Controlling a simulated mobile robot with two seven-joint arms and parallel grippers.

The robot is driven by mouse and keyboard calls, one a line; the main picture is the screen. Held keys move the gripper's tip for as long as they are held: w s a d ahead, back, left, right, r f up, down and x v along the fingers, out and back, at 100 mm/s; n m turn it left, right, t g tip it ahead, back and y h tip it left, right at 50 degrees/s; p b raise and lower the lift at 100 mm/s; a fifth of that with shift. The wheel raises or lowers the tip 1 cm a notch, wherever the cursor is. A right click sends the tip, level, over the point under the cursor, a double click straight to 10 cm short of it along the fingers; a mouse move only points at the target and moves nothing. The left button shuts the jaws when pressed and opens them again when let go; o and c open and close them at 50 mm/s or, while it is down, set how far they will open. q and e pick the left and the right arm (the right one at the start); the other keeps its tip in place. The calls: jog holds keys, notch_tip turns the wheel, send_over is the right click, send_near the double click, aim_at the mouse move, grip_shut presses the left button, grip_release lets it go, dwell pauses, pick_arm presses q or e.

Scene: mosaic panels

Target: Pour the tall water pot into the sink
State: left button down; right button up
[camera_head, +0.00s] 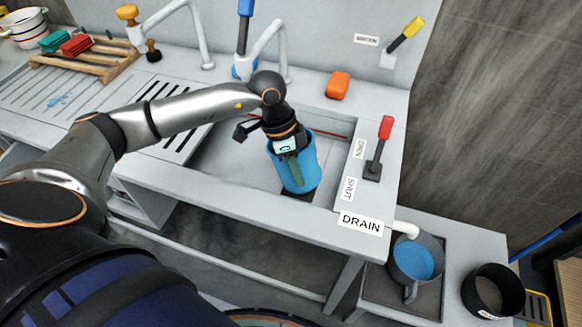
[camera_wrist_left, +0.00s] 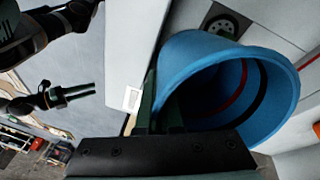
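The tall blue pot (camera_head: 308,160) is over the sink basin (camera_head: 222,160), tilted. My left gripper (camera_head: 286,148) is shut on its side, with a green finger lying against the wall. In the left wrist view the pot's wide mouth (camera_wrist_left: 215,45) shows, with a red and a black band inside; I see no water in the visible part. A round drain (camera_wrist_left: 226,22) shows beyond its rim. The pot's bottom is partly hidden in the head view. My right gripper (camera_wrist_left: 78,95) shows small in the left wrist view, away from the pot, its two fingers apart and empty.
A grey pot of blue water (camera_head: 412,262) stands under the white spout right of the DRAIN label (camera_head: 361,222). A red lever (camera_head: 380,148), an orange sponge (camera_head: 338,85) and curved taps (camera_head: 268,50) border the basin. A black pot (camera_head: 492,291) is at lower right.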

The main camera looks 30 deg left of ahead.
pick_arm(q)
jog(key=shift+d+f+y, duration=0.1)
jog(key=shift+d+y, duration=0.45)
jog(key=shift+y, duration=0.15)
jog(key=shift+d+y, duration=0.3)
jog(key=shift+y, duration=0.8)
jog(key=shift+a, duration=0.1)
